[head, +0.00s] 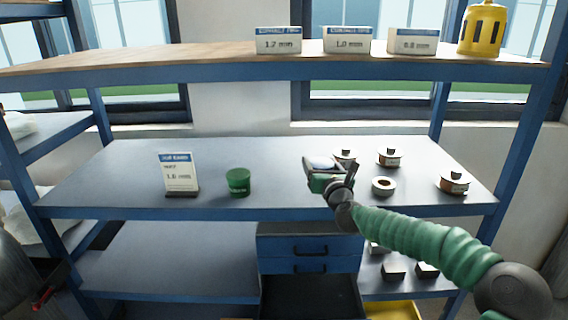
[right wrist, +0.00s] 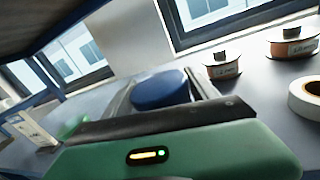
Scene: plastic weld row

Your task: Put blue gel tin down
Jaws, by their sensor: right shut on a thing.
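The blue gel tin (right wrist: 160,90) shows as a rounded blue top between the fingers of my right gripper (right wrist: 165,98) in the right wrist view. In the head view the tin (head: 321,162) is small and pale blue at the end of my right arm. My right gripper (head: 333,172) is shut on it, over the right-middle part of the middle shelf (head: 120,180). The gripper hides the tin's lower part, so I cannot tell whether it touches the shelf. My left gripper is not in view.
A green tin (head: 238,182) and a sign card (head: 180,174) stand on the shelf's left half. Several spools (head: 389,157) and a white tape roll (head: 383,186) sit right of my gripper. The shelf between the green tin and my gripper is clear.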

